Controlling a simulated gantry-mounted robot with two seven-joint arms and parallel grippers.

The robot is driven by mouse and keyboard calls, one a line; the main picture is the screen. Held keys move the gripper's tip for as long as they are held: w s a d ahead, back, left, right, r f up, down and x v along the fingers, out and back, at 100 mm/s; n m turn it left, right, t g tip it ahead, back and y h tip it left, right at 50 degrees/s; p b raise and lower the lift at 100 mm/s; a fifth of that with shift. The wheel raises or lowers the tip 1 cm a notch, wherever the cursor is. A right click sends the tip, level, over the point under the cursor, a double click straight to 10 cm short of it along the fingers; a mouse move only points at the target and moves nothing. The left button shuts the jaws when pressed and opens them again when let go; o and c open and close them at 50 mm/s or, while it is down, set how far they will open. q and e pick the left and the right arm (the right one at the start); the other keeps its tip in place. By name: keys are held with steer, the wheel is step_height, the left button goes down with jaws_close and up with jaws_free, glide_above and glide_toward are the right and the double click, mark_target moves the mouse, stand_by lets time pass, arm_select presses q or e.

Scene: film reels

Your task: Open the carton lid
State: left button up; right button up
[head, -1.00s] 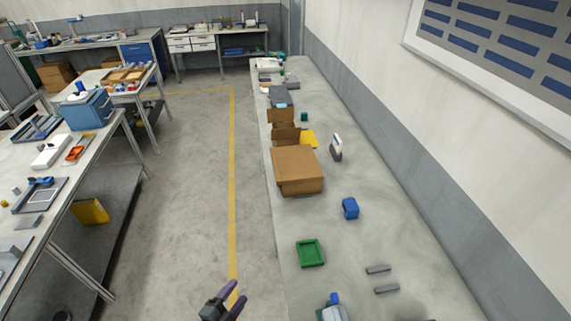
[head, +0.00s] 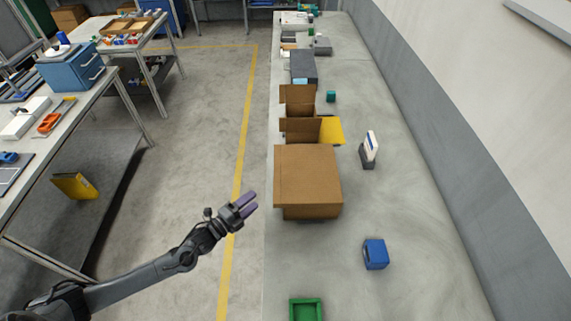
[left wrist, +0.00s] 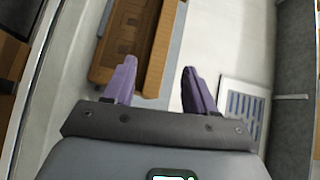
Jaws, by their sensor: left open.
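The closed brown carton (head: 308,178) stands on the long grey bench, with its flat lid lying down over the top and overhanging the front side. My left gripper (head: 254,202) is open and empty, with purple fingers, to the left of the carton beside the bench edge and apart from it. In the left wrist view the two fingers (left wrist: 158,66) are spread with nothing between them. A brown box-like shape (left wrist: 122,42) lies beyond them there; I cannot tell whether it is the carton. My right gripper is not in view.
Behind the carton stands an open brown box (head: 298,127) with raised flaps, beside a yellow item (head: 331,131). A white-and-grey object (head: 369,150), a blue block (head: 375,254) and a green tray (head: 306,310) are also on the bench.

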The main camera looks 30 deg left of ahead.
arm_select(q)
steer(key=shift+m+t, duration=0.3)
steer(key=shift+m, duration=0.2)
steer(key=w+b, duration=0.3)
steer(key=w, duration=1.1)
steer(key=shift+f, duration=0.1)
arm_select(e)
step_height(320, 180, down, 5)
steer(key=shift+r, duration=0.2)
arm_select(q)
steer(key=shift+s, duration=0.1)
jaws_close()
